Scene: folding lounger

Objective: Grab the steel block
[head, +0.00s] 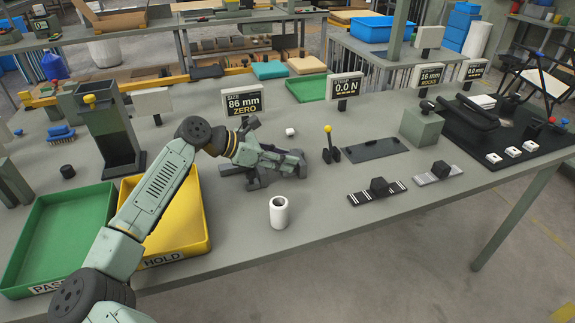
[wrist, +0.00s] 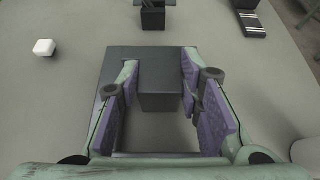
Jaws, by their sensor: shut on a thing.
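The steel block (wrist: 160,88) is a dark grey, squared block in the wrist view. It lies between the fingertips of my gripper (wrist: 160,80), close to the tips, with the purple-padded fingers on either side of it. My gripper is shut on the block. A flat dark surface (wrist: 122,58) shows around and behind the block; I cannot tell whether the block touches it. In the head view my gripper (head: 297,162) is low over the middle of the table, and its fingers mostly hide the block.
A white cup (head: 279,212) stands in front of my gripper. A small white piece (head: 290,132) lies behind it, and a yellow-knobbed lever (head: 328,145) stands to its right. The yellow HOLD tray (head: 203,240) and green PASS tray (head: 25,232) are at left. Striped strip (head: 360,197) lies front right.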

